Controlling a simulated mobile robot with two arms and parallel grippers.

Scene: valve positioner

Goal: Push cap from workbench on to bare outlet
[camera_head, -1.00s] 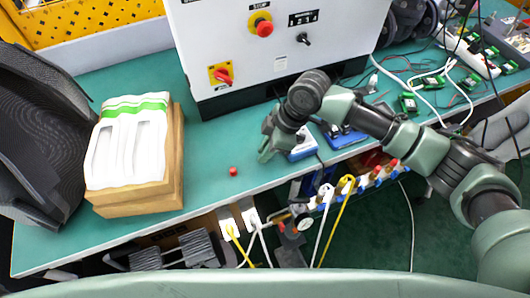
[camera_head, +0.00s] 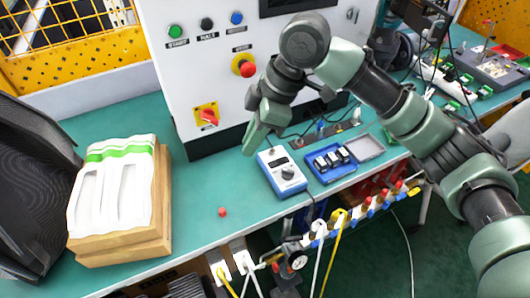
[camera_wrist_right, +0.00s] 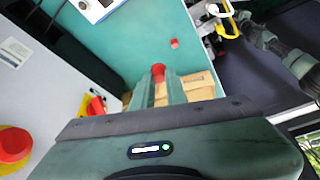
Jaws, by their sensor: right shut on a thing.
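My right gripper (camera_head: 250,145) is above the green workbench (camera_head: 225,180), in front of the white cabinet. In the right wrist view its fingers (camera_wrist_right: 158,84) are shut on a small red cap (camera_wrist_right: 158,70) at their tips. A second red cap (camera_head: 222,212) lies loose on the workbench near its front edge; it also shows in the wrist view (camera_wrist_right: 174,43). A row of valves and outlets (camera_head: 350,219) with coloured ends and hoses runs below the front edge. I cannot tell which outlet is bare. My left gripper is out of view.
A blue-and-white meter (camera_head: 282,173) and a blue tray (camera_head: 330,163) stand right of the gripper. A wooden block with a white foam insert (camera_head: 115,195) stands at left. The white cabinet (camera_head: 185,60) with buttons rises behind. Bench around the loose cap is clear.

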